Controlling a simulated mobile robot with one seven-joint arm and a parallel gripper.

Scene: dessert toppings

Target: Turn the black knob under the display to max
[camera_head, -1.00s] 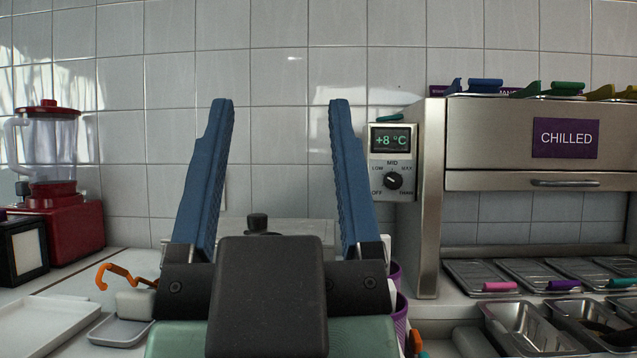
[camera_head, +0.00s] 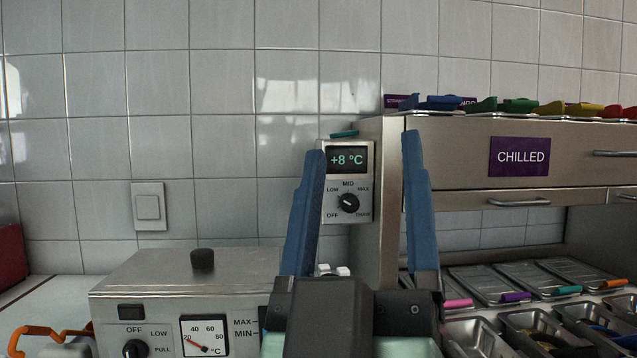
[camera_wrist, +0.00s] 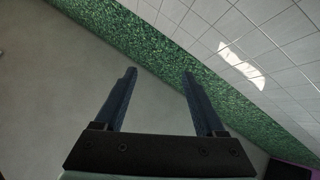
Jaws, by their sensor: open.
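The black knob (camera_head: 348,203) sits on a grey control panel under the display (camera_head: 349,159), which reads +8 °C. The panel is fixed to the left side of the steel chilled unit (camera_head: 380,140). Marks OFF, LOW, MID and MAX run around the knob, with one more mark at its lower right. Its pale pointer line looks slanted, toward the upper left; I cannot tell its exact setting. My gripper (camera_head: 360,145) is open and empty, its blue fingers raised on either side of the panel in the picture, nearer the camera. It also shows open in the wrist view (camera_wrist: 159,72).
A steel appliance (camera_head: 190,280) with its own black knob (camera_head: 136,349) and a dial stands at lower left. A wall switch (camera_head: 148,207) is above it. Lidded trays (camera_head: 490,283) and open metal pans (camera_head: 480,340) lie at right. The tiled wall is behind.

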